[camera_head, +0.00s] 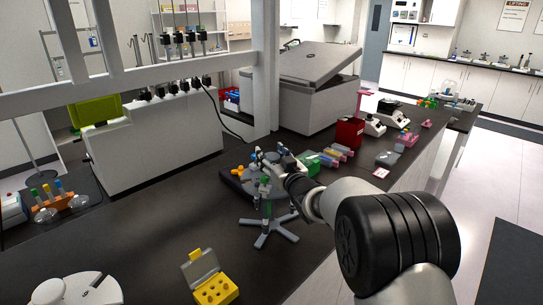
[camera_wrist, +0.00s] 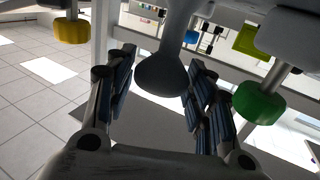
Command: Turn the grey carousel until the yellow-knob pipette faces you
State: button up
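The grey carousel (camera_head: 268,240) stands on the dark bench on a star-shaped foot; my gripper and wrist cover part of its upper side. In the wrist view, its yellow-knob pipette (camera_wrist: 72,30) hangs at the upper left, outside my left finger. A green knob (camera_wrist: 258,101) is at the right, outside my right finger, and a smaller blue knob (camera_wrist: 191,37) is farther back. My gripper (camera_wrist: 162,85) has its fingers spread apart. A dark grey rounded carousel part (camera_wrist: 166,70) reaches between them, with gaps visible; contact is not clear. My gripper (camera_head: 280,160) is at the carousel's top.
A yellow tube block with a grey lid (camera_head: 215,289) lies in front of the carousel. A white round device (camera_head: 72,291) is at the front left. Behind stand a grey lidded machine (camera_head: 315,95), a red box (camera_head: 349,132) and small racks. Bare bench lies left of the carousel.

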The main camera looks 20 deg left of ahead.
grip_shut()
dwell(0.4)
